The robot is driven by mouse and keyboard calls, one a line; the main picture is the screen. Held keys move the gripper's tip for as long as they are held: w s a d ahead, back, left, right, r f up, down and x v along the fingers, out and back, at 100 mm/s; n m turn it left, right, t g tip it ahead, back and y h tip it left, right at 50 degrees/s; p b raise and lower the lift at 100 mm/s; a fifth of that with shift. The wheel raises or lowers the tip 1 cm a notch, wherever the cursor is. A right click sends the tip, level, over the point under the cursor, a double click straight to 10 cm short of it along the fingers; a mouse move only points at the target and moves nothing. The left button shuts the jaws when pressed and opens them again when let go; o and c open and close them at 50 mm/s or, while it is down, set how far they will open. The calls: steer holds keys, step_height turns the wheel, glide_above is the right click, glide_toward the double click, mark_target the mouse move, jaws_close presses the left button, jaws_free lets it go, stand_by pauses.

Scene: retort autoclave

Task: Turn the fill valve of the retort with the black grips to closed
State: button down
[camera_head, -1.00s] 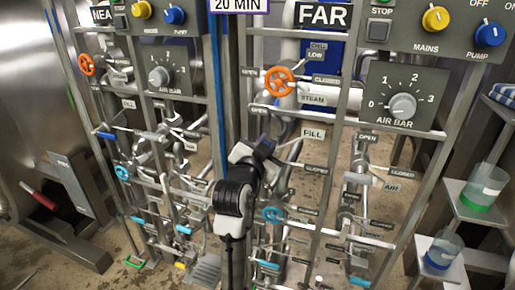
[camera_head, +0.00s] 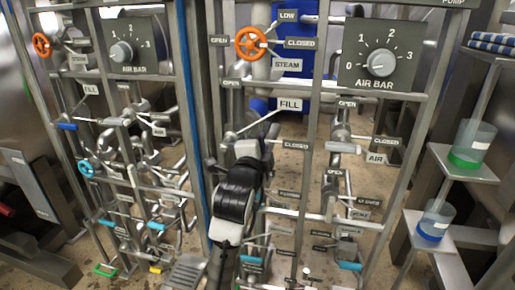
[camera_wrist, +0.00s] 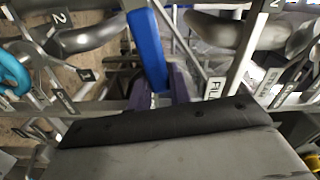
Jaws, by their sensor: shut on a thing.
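The right-hand panel has a FILL label (camera_head: 289,105), with an OPEN label (camera_head: 232,83) at its upper left and a CLOSED label (camera_head: 296,144) below it. My gripper (camera_head: 262,142) is in front of the pipes just below FILL, and my own wrist hides most of the valve there. In the wrist view my gripper's purple fingers (camera_wrist: 168,88) are shut on a blue lever handle (camera_wrist: 148,48). The FILL label also shows there (camera_wrist: 214,88), right of the fingers. I see no black grips on a retort in these views.
Metal frame posts and pipes crowd both sides of my arm. An orange steam wheel (camera_head: 251,43) and an air dial (camera_head: 382,64) sit above. The left panel (camera_head: 90,88) has its own FILL label. Beakers (camera_head: 471,142) stand on shelves at the right.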

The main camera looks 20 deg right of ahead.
steer(key=shift+d+f+m+b, duration=0.1)
steer(key=shift+f+m+b, duration=0.9)
steer(key=shift+f+m, duration=0.15)
steer(key=c, duration=1.3)
jaws_free()
steer(key=shift+r, duration=0.1)
steer(key=shift+b+v, duration=5.4)
steer(key=shift+v, duration=1.55)
